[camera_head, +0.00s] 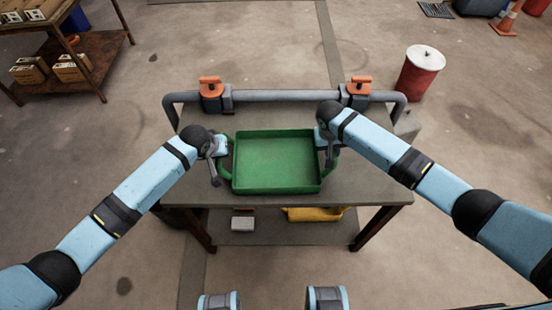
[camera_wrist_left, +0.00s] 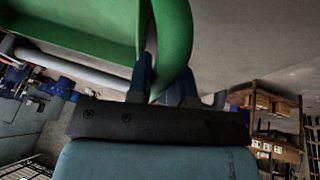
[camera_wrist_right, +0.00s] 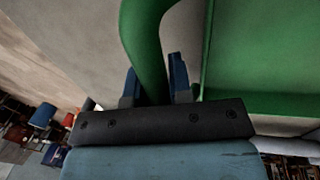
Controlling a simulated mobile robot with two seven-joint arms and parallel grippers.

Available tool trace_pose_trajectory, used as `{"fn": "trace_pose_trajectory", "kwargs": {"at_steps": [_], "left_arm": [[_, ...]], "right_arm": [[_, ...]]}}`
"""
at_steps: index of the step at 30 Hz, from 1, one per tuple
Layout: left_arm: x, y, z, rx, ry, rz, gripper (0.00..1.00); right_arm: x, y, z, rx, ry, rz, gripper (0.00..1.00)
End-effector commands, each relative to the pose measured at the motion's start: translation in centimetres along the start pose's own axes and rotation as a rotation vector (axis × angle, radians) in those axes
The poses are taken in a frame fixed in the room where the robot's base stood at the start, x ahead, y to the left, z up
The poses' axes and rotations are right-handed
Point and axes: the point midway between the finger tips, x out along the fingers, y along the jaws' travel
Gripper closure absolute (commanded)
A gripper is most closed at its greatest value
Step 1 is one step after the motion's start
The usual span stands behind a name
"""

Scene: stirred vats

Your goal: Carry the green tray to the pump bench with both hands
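The green tray (camera_head: 276,187) is level and empty over the pump bench (camera_head: 375,190); whether it rests on the top or hangs just above is not clear. A curved green handle stands out on each side. My left gripper (camera_head: 219,164) is at the left handle (camera_wrist_left: 172,40), which passes between its blue fingers and appears pinched. My right gripper (camera_head: 330,150) is at the right handle (camera_wrist_right: 145,35), which fills the gap between its fingers. The handle's contact areas are partly hidden by the fingers.
A grey pipe (camera_head: 290,96) with two orange-handled valves (camera_head: 211,87) runs along the bench's back edge. A lower shelf holds a yellow item (camera_head: 313,214). A red barrel (camera_head: 420,72) stands behind right, a wooden rack (camera_head: 88,52) back left. The floor in front is clear.

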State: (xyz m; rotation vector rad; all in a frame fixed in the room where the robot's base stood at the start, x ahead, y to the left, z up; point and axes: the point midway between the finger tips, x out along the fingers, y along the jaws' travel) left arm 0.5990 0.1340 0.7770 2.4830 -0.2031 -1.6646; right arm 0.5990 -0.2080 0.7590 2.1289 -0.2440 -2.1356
Motion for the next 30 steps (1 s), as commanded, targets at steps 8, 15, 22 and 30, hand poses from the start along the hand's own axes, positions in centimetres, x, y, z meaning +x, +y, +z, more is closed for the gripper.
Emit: {"fn": "trace_pose_trajectory", "kwargs": {"at_steps": [8,15,22,30], "left_arm": [[0.0,0.0,0.0,0.000,0.000,0.000,1.00],[-0.5,0.1,-0.2,0.000,0.001,0.001,1.00],[-2.5,0.5,-1.0,0.000,0.001,0.001,1.00],[-4.6,1.0,-1.9,0.000,0.000,0.000,1.00]], "right_arm": [[0.0,0.0,0.0,0.000,0.000,0.000,1.00],[-0.6,0.1,0.0,0.000,0.001,0.000,1.00],[-2.7,0.5,0.0,0.000,0.001,0.000,1.00],[-5.0,1.0,0.0,0.000,0.000,0.000,1.00]]}}
